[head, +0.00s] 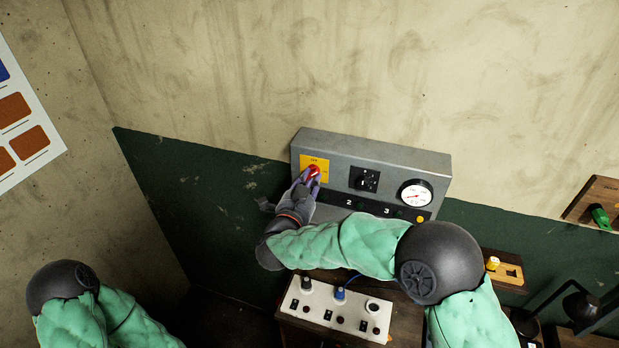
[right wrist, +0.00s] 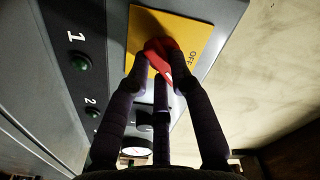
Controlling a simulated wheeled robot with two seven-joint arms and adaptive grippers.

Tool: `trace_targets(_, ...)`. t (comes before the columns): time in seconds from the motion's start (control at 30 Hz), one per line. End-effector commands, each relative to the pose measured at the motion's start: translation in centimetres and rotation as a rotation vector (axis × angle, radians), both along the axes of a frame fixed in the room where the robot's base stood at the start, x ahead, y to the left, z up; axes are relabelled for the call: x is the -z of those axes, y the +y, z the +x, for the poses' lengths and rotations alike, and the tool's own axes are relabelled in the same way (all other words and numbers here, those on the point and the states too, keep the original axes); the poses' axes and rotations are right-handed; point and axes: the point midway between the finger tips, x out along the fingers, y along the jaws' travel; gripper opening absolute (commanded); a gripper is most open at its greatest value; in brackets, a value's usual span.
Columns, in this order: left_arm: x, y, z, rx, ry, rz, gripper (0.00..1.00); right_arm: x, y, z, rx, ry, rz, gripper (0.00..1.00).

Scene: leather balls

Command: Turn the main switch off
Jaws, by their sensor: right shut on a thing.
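The main switch is a red rotary handle (head: 314,170) on a yellow plate (head: 308,160) at the left end of a grey control box on the wall. In the right wrist view the red handle (right wrist: 160,50) sits between my fingers, and the yellow plate (right wrist: 190,30) shows the word OFF. My right gripper (head: 309,178) is shut on the red handle, and its fingers hide part of it. The handle's exact angle is hard to tell. My left gripper is not in the head view; only my left arm shows at the lower left.
The grey box (head: 440,162) also carries a black rotary knob (head: 364,180), a round gauge (head: 415,193) and numbered green lamps (right wrist: 82,62). Below stands a panel with several plugs and sockets (head: 320,318). A wooden board with a green object (head: 600,215) is at the far right.

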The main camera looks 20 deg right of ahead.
Motion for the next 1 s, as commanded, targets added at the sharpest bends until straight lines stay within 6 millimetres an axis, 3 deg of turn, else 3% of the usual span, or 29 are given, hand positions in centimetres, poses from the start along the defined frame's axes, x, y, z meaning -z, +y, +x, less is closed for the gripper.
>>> trace_targets(0.6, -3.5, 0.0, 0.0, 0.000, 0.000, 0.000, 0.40, -0.3, -0.1, -0.1, -0.001, 0.315, -0.462, 0.00)
trace_targets(1.0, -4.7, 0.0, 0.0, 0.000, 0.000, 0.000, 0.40, -0.3, -0.1, -0.1, 0.000, 0.426, -0.629, 0.00)
